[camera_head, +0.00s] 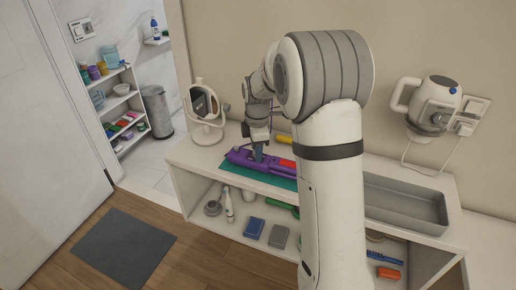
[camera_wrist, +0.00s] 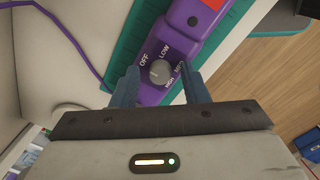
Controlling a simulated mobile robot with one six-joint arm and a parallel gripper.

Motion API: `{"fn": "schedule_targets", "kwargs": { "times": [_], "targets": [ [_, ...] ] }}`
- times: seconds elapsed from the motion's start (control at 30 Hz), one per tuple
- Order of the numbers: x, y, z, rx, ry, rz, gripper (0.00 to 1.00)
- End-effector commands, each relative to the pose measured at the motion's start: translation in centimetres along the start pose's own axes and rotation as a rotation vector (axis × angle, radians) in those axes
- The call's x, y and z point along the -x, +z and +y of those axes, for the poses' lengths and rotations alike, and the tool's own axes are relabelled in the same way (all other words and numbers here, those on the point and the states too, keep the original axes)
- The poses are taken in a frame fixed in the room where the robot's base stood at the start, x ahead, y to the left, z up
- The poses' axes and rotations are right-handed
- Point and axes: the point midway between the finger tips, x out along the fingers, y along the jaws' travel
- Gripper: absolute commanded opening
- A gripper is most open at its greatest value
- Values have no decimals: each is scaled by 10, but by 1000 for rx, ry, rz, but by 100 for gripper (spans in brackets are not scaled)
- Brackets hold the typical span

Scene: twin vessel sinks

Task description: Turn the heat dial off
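A purple heated appliance (camera_head: 270,163) lies on a teal mat (camera_head: 285,182) on the shelf top. In the wrist view, its purple body (camera_wrist: 190,35) carries a round grey dial (camera_wrist: 158,72) with the labels OFF, LOW, MED and HIGH around it. The dial's setting is too small to read for certain. My gripper (camera_wrist: 159,78) has its two blue-grey fingers apart, one on each side of the dial, with a visible gap to it. In the head view, my gripper (camera_head: 258,150) is down at the appliance and hides part of it.
A round mirror (camera_head: 202,104) stands left of the appliance, and a grey tray (camera_head: 405,203) lies to the right. A purple cord (camera_wrist: 68,35) runs off the appliance. A white hair dryer (camera_head: 432,103) hangs on the wall. Small items fill the lower shelf.

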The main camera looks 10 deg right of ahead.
Motion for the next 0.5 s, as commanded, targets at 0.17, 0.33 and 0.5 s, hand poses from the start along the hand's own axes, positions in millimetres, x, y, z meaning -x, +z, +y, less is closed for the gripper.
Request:
{"fn": "schedule_targets", "kwargs": {
  "times": [0.17,0.33,0.5],
  "targets": [
    [0,0,0,0,0,0,44],
    [6,0,0,0,1,0,44],
    [32,0,0,0,4,0,44]
  ]
}}
